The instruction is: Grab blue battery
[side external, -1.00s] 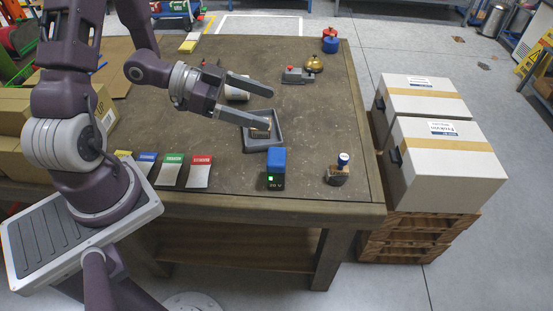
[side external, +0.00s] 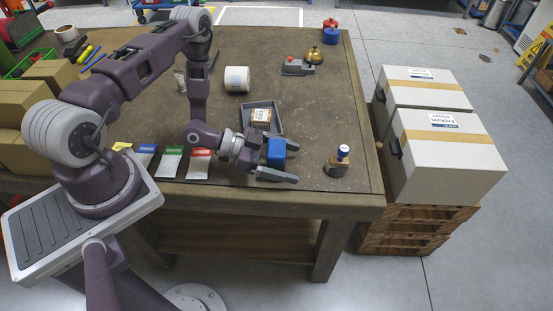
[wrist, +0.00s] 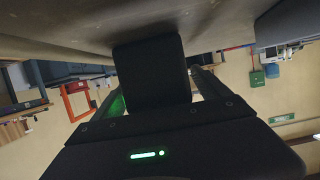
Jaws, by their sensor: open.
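The blue battery (side external: 276,150) stands near the front edge of the table in the side view. My gripper (side external: 288,162) is low over the table, with its open fingers on either side of the battery. In the wrist view a dark block (wrist: 152,72), which looks like the battery in shadow, stands between the fingers. The battery's lower part is hidden by my gripper in the side view. I cannot tell whether either finger touches it.
A grey tray (side external: 278,127) with a small box (side external: 260,116) lies just behind the battery. A stamp (side external: 337,162) stands to the right. Red (side external: 199,164), green and blue-topped cards lie to the left. A white roll (side external: 237,79) is farther back.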

